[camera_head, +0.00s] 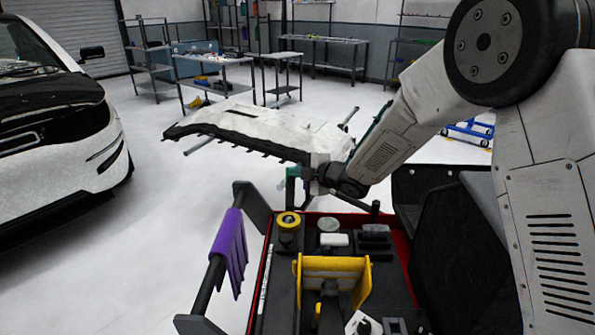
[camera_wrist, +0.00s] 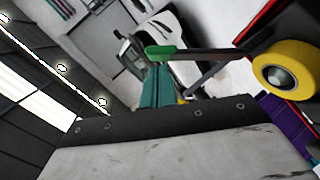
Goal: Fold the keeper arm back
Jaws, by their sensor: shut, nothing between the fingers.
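The keeper arm appears to be the dark bar with a green end (camera_wrist: 161,52) in the wrist view, running right toward the tool cart. My gripper (camera_wrist: 158,70) has teal fingers, shut and empty, with the tips close to the green end. I cannot tell whether they touch. In the head view my gripper (camera_head: 298,173) is beside the near right end of the white bumper panel (camera_head: 255,125), above the cart's far edge. The keeper arm is hard to make out there, partly hidden by my wrist.
A red-edged tool cart (camera_head: 262,275) in front holds a yellow tape roll (camera_head: 288,220), a yellow holder (camera_head: 334,266) and small tools. Purple cloths (camera_head: 229,250) hang on its left rail. A white car (camera_head: 60,110) stands left. Floor between car and cart is clear.

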